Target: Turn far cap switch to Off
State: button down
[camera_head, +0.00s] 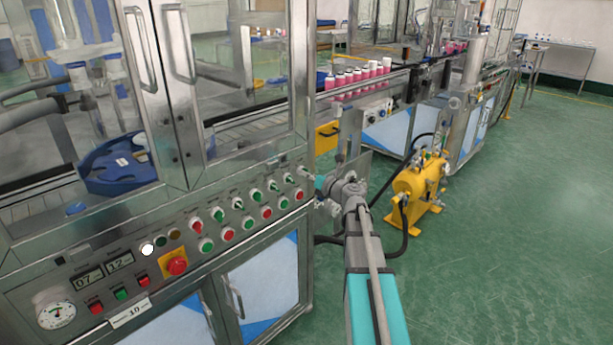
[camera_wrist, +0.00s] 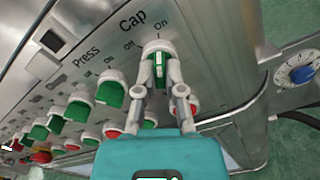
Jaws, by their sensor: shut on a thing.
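The far Cap switch (camera_wrist: 158,57) is a green-and-white rotary knob at the upper middle of the wrist view, below the printed Cap, On and Off labels. Its white bar points up in the picture, roughly toward On. My gripper (camera_wrist: 160,77) is shut on this switch, one finger on each side. Parts of the knob are hidden by the fingers. In the head view my gripper (camera_head: 316,181) reaches the right end of the upper switch row on the steel panel.
The neighbouring Press switch (camera_wrist: 111,93) sits close to the left. Red and green buttons lie below the switches. A red emergency stop (camera_head: 177,265) is further left on the panel. A yellow pump (camera_head: 418,187) stands on the floor to the right, with open green floor beyond.

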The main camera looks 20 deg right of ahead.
jog(key=shift+n, duration=0.4)
jog(key=n, duration=1.1)
jog(key=shift+n, duration=0.3)
dwell(0.4)
jog(key=c, duration=0.7)
grip_release()
jog(key=shift+c, duration=0.2)
jog(key=shift+s+d, duration=0.1)
